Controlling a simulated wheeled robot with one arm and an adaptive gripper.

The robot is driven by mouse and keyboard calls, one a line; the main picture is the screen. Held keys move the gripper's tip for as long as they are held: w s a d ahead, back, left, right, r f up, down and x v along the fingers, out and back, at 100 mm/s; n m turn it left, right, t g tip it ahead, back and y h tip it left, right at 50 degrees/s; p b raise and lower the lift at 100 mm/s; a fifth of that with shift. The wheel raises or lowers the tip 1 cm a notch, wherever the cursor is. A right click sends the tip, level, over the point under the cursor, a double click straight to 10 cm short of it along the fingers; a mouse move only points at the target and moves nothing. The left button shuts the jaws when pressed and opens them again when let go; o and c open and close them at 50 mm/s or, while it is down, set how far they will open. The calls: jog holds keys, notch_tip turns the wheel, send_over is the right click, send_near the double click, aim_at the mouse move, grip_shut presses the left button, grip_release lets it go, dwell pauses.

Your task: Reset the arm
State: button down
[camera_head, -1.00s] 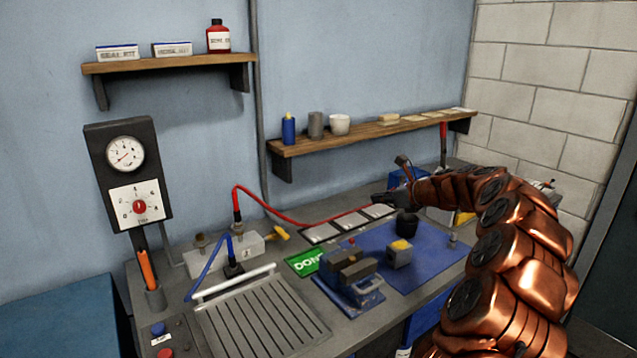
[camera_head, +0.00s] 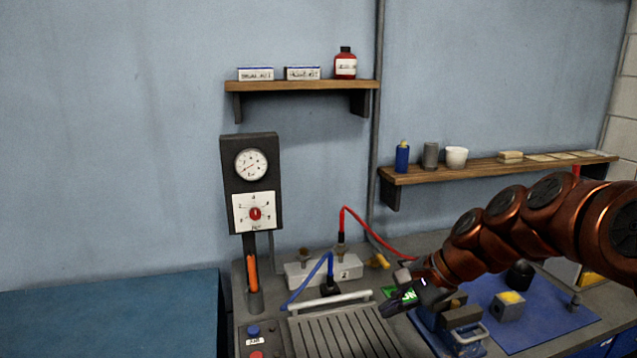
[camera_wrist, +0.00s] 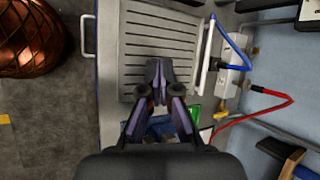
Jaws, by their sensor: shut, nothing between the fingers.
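My copper-coloured arm reaches in from the right in the head view. My gripper (camera_head: 392,308) is at its end, above the workbench near the right edge of the slatted grey tray (camera_head: 342,335). In the wrist view my gripper (camera_wrist: 158,66) points over the slatted tray (camera_wrist: 130,38), with its dark fingers together and nothing between them. A blue vise-like fixture (camera_head: 462,338) stands just right of the gripper, partly hidden by the arm. A green sign (camera_head: 388,291) is mostly covered by the gripper.
A gauge panel (camera_head: 250,183) stands at the back left. Blue (camera_head: 318,278) and red (camera_head: 374,238) hoses run from a grey manifold (camera_head: 350,268). A yellow-topped block (camera_head: 508,306) sits on a blue mat (camera_head: 545,322). A shelf (camera_head: 492,168) holds cups.

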jog(key=s+d+f+n+g+h, duration=0.1)
jog(key=s+n, duration=0.3)
jog(key=s, duration=0.6)
jog(key=s+d+f+n+g+h, duration=0.2)
jog(key=s+f+n+h, duration=0.1)
jog(key=s, duration=0.7)
jog(key=s+d+f+n+g+h, duration=0.1)
jog(key=s+f+n, duration=0.3)
jog(key=s, duration=0.6)
jog(key=shift+d+f+n+g+h, duration=0.35)
jog(key=shift+n+h, duration=0.25)
jog(key=shift+h, duration=0.2)
